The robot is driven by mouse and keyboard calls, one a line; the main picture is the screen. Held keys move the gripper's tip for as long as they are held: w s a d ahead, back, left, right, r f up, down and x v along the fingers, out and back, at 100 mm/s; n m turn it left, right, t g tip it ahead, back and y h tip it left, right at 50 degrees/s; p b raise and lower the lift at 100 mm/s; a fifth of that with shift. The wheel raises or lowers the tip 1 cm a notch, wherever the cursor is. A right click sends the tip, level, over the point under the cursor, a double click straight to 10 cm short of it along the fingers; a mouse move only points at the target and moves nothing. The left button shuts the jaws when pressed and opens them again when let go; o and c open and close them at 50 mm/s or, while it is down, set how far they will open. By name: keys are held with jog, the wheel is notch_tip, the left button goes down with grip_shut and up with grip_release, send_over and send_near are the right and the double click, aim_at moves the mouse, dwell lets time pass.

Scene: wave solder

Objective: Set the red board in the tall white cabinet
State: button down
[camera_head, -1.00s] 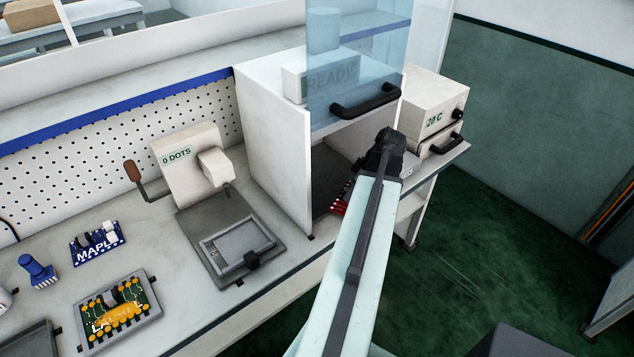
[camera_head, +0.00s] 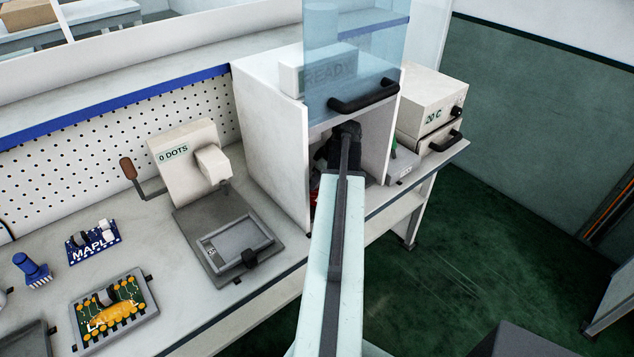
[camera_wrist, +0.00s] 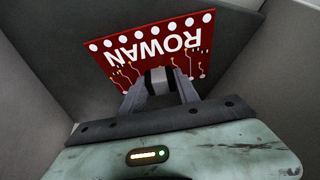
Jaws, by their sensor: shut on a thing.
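The tall white cabinet (camera_head: 268,150) stands on the bench with its clear blue front door (camera_head: 350,62) raised. My gripper (camera_wrist: 158,84) reaches into the open front of the cabinet. It is shut on the red board (camera_wrist: 160,45), which is marked ROWAN and shows upside down in the wrist view. The board is inside the cabinet, near its grey inner surfaces. In the head view my arm hides most of the board, and only a small red part shows. I cannot tell whether the board touches the cabinet floor.
A press marked 0 DOTS (camera_head: 188,160) stands left of the cabinet. A blue MAPLE board (camera_head: 93,242), a green board in a tray (camera_head: 115,308) and a blue stamp-like piece (camera_head: 32,270) lie further left. A white box marked 20 C (camera_head: 432,100) stands right.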

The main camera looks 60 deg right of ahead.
jog(key=shift+f, duration=0.1)
jog(key=c, duration=0.9)
grip_release()
jog(key=shift+r, duration=0.25)
jog(key=shift+s+r+p, duration=0.15)
jog(key=shift+r+p, duration=0.5)
jog(key=shift+p, duration=0.15)
jog(key=s, duration=0.8)
jog(key=s+d, duration=0.1)
jog(key=s, duration=0.3)
jog(key=shift+f, duration=0.2)
